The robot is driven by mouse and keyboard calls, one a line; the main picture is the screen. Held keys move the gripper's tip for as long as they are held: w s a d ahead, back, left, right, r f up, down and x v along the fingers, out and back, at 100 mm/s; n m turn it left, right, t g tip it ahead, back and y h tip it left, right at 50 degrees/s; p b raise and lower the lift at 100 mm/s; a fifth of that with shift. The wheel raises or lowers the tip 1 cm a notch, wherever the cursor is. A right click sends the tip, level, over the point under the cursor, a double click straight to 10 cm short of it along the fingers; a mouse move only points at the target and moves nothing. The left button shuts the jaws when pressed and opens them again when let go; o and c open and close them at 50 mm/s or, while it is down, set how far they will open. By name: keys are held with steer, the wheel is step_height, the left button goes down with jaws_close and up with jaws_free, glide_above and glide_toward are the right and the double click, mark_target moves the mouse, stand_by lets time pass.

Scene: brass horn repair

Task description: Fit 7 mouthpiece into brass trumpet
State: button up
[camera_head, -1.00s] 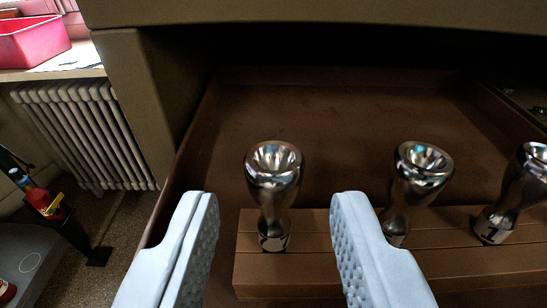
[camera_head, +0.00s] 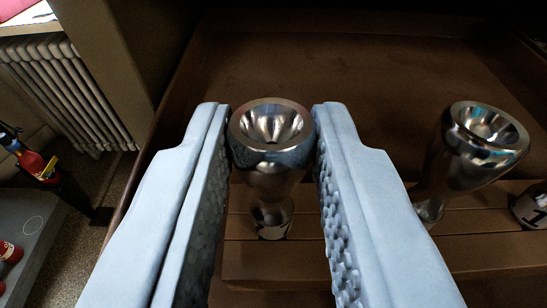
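A silver mouthpiece (camera_head: 268,178) stands upright at the left end of a wooden rack in a brown drawer. The fingers of my gripper (camera_head: 271,128) are on both sides of its cup, and their inner faces appear to touch it left and right. Its foot is at the rack, with a pale label whose mark I cannot read. A second silver mouthpiece (camera_head: 466,160) stands to the right, clear of my fingers. The foot of a third mouthpiece (camera_head: 530,206) shows at the right edge, its label partly cut off. The trumpet is not in view.
The wooden rack (camera_head: 470,250) runs across the front of the open drawer (camera_head: 350,75), whose floor behind it is bare. The drawer's left wall is close to my left finger. At far left are a radiator (camera_head: 62,85) and a red bottle-like object (camera_head: 32,163).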

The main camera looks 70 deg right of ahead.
mark_target(271, 238)
steer(key=shift+r, duration=0.2)
steer(key=shift+d+r, duration=0.15)
steer(key=shift+r, duration=1.3)
steer(key=shift+r, duration=0.15)
steer(key=f+v, duration=0.2)
steer(key=v, duration=0.6)
steer(key=shift+s+a, duration=0.2)
steer(key=shift+a, duration=0.4)
steer(key=shift+r, duration=0.15)
steer(key=shift+r, duration=2.9)
